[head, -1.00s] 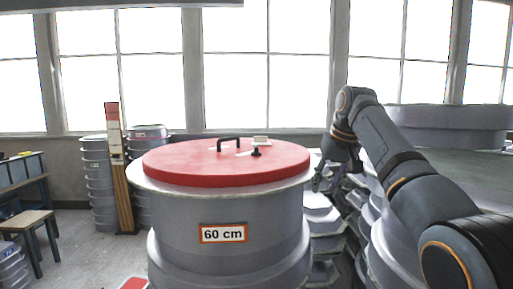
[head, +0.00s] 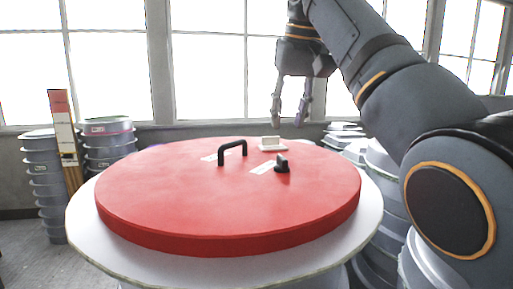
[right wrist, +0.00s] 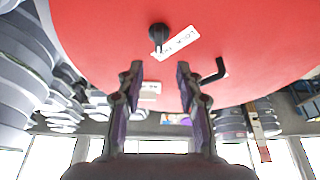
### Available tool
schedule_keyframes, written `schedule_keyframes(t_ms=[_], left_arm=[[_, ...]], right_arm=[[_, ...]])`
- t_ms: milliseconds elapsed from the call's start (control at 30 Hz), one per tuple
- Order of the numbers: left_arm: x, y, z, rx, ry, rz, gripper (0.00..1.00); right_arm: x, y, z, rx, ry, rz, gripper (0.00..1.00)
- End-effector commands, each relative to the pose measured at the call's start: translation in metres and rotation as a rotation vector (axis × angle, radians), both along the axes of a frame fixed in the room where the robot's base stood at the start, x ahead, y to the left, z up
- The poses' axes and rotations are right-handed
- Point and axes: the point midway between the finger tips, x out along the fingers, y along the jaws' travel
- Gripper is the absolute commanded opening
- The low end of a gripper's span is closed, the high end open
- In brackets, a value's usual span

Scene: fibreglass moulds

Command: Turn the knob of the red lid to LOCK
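The red lid (head: 200,205) lies flat on a large grey round mould and fills the middle of the head view. Its black knob (head: 282,163) stands near the right back of the lid, beside a white label (head: 263,167). In the right wrist view the knob (right wrist: 158,33) is beyond the fingertips, next to the label (right wrist: 180,41), whose lettering partly reads LOCK. My right gripper (head: 288,124) points down above the back of the lid, open and empty, apart from the knob. It also shows in the right wrist view (right wrist: 158,68). My left gripper is not in view.
A black handle (head: 232,150) rises from the lid left of the knob, and a small white block (head: 270,143) sits behind the knob. Stacked grey moulds (head: 45,180) stand at the left, with more at the right. Windows line the back wall.

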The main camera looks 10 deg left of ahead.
Motion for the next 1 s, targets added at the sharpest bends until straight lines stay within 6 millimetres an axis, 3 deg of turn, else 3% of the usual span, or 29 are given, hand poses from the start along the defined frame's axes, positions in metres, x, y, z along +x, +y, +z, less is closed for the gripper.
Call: schedule_keyframes(t_ms=[267, 500, 733, 867, 1000], left_arm=[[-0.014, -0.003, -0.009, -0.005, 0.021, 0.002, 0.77], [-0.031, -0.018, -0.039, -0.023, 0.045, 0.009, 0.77], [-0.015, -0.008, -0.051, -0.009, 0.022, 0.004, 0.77], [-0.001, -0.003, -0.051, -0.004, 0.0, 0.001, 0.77], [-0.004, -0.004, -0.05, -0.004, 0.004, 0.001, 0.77]], right_arm=[[0.003, 0.001, -0.011, 0.0, 0.0, 0.0, 0.36], [0.02, 0.007, -0.06, -0.001, 0.003, 0.0, 0.36], [0.034, 0.011, -0.091, 0.0, 0.0, -0.001, 0.36], [0.037, 0.012, -0.097, 0.001, -0.001, -0.001, 0.36], [0.038, 0.012, -0.097, 0.001, -0.001, -0.001, 0.36]])
